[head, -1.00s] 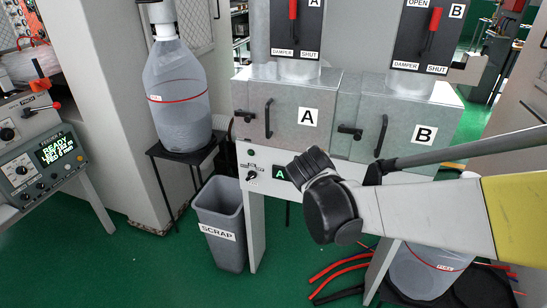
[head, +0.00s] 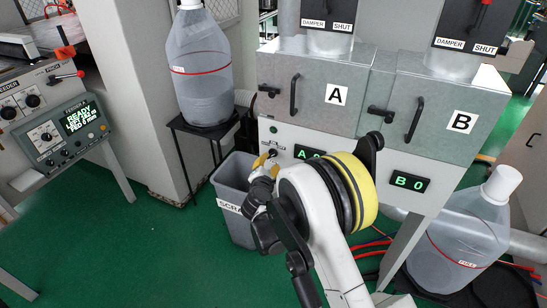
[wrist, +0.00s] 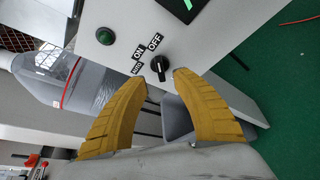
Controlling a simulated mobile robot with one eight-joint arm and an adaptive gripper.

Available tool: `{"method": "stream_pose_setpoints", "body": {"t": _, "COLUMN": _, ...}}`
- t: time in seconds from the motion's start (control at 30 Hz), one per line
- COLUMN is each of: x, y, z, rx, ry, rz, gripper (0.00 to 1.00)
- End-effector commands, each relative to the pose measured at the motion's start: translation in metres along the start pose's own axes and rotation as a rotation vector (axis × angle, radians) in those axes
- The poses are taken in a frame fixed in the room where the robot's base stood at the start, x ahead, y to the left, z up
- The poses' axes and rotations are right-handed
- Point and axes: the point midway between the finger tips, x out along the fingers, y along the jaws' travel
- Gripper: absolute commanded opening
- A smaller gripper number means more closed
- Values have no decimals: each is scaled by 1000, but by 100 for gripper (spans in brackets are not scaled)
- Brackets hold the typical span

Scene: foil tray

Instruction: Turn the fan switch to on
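The fan switch (wrist: 160,65) is a black rotary knob on the white panel (wrist: 225,45). AUTO, ON and OFF labels surround its upper and left side in the wrist view. A narrow white mark shows on it, but I cannot tell surely which label it points to. My gripper (wrist: 160,78) is open and empty, its two yellow fingertips on either side of and just short of the knob, apparently not touching it. In the head view my gripper (head: 264,160) is at the panel's lower left, under door A, with the knob mostly hidden behind it.
A green lamp (wrist: 106,36) sits beside the switch. The grey scrap bin (head: 233,185) stands just below my gripper. A large bottle (head: 199,70) on a black stand (head: 205,127) is to the left. Displays A (head: 309,153) and B (head: 410,182) are lit green.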

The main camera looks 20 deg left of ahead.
Motion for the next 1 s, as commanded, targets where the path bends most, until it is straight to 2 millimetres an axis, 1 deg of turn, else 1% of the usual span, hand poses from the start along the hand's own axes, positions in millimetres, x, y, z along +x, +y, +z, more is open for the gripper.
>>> {"method": "stream_pose_setpoints", "body": {"t": 0.03, "x": 13, "y": -3, "z": -2, "rx": 1, "ry": -1, "rz": -1, "gripper": 33}}
{"method": "stream_pose_setpoints", "body": {"t": 0.1, "x": 27, "y": -3, "z": -2, "rx": 3, "ry": 0, "rz": -1, "gripper": 33}}
{"method": "stream_pose_setpoints", "body": {"t": 0.2, "x": 45, "y": -3, "z": -1, "rx": 3, "ry": -1, "rz": -2, "gripper": 33}}
{"method": "stream_pose_setpoints", "body": {"t": 0.3, "x": 58, "y": -2, "z": -2, "rx": 2, "ry": 0, "rz": 0, "gripper": 33}}
{"method": "stream_pose_setpoints", "body": {"t": 0.4, "x": 67, "y": -1, "z": -1, "rx": 3, "ry": 0, "rz": -1, "gripper": 33}}
{"method": "stream_pose_setpoints", "body": {"t": 0.5, "x": 70, "y": 0, "z": 0, "rx": 4, "ry": 0, "rz": -1, "gripper": 33}}
{"method": "stream_pose_setpoints", "body": {"t": 0.73, "x": 71, "y": 0, "z": 1, "rx": 4, "ry": 1, "rz": -1, "gripper": 33}}
{"method": "stream_pose_setpoints", "body": {"t": 0.77, "x": 70, "y": 0, "z": 0, "rx": 4, "ry": 1, "rz": -1, "gripper": 29}}
{"method": "stream_pose_setpoints", "body": {"t": 0.8, "x": 70, "y": 0, "z": 0, "rx": 4, "ry": 1, "rz": -1, "gripper": 17}}
{"method": "stream_pose_setpoints", "body": {"t": 0.87, "x": 70, "y": 0, "z": 0, "rx": 4, "ry": 1, "rz": -1, "gripper": 0}}
{"method": "stream_pose_setpoints", "body": {"t": 1.0, "x": 71, "y": 0, "z": 0, "rx": 4, "ry": 1, "rz": 0, "gripper": 0}}
